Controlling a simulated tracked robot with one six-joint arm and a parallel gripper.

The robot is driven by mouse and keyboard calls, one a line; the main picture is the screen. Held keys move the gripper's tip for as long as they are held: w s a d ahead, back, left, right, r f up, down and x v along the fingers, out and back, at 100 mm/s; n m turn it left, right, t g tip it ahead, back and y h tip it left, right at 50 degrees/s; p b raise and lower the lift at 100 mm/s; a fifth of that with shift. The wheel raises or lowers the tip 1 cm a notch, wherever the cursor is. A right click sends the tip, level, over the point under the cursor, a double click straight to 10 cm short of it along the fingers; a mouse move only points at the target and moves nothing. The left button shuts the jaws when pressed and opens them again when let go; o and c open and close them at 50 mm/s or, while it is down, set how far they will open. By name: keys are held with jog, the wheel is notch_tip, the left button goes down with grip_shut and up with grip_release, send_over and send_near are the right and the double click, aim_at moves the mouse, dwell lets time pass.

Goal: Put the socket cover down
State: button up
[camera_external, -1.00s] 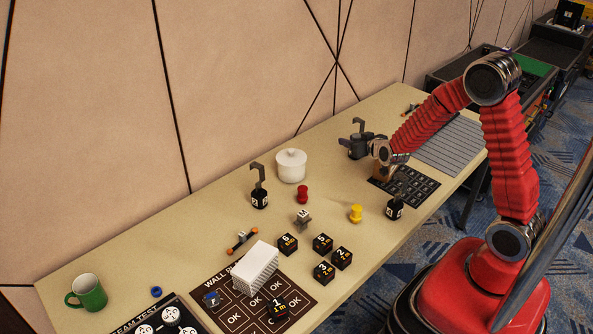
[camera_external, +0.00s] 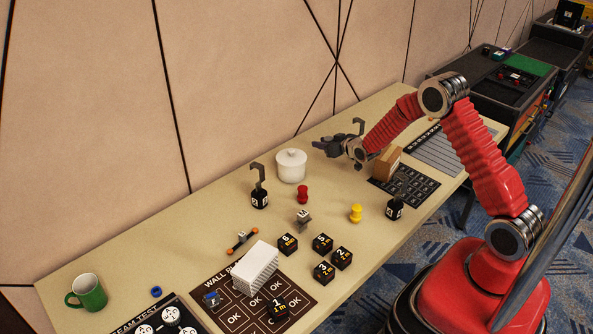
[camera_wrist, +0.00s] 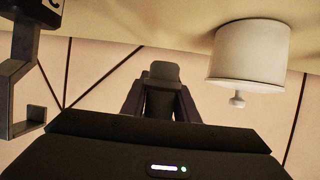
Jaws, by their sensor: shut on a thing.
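My gripper (camera_external: 323,146) is shut and held level above the far part of the table, pointing toward the wall. In the wrist view, a small grey piece (camera_wrist: 164,72) sits between the dark fingers; it appears to be the socket cover. Its full shape is hidden by the fingers and the gripper body. In the external view it is too small and dark to tell apart from the fingers. The piece looks clear of the table.
A white lidded pot (camera_external: 291,167) stands left of my gripper. A dark hook (camera_external: 359,124) stands just behind it, also close at left in the wrist view (camera_wrist: 22,75). A brown block (camera_external: 386,163) stands to the right. Bare table lies between.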

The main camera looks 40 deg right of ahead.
jog(key=w+a+r+n+y, duration=0.1)
jog(key=w, duration=0.6)
jog(key=shift+w+r+n+y, duration=0.25)
jog(key=shift+r+n+y, duration=0.05)
jog(key=shift+a, duration=0.1)
jog(key=shift+f, duration=3.15)
jog(key=shift+f, duration=1.85)
jog(key=o, duration=1.1)
jog(key=shift+o, duration=0.2)
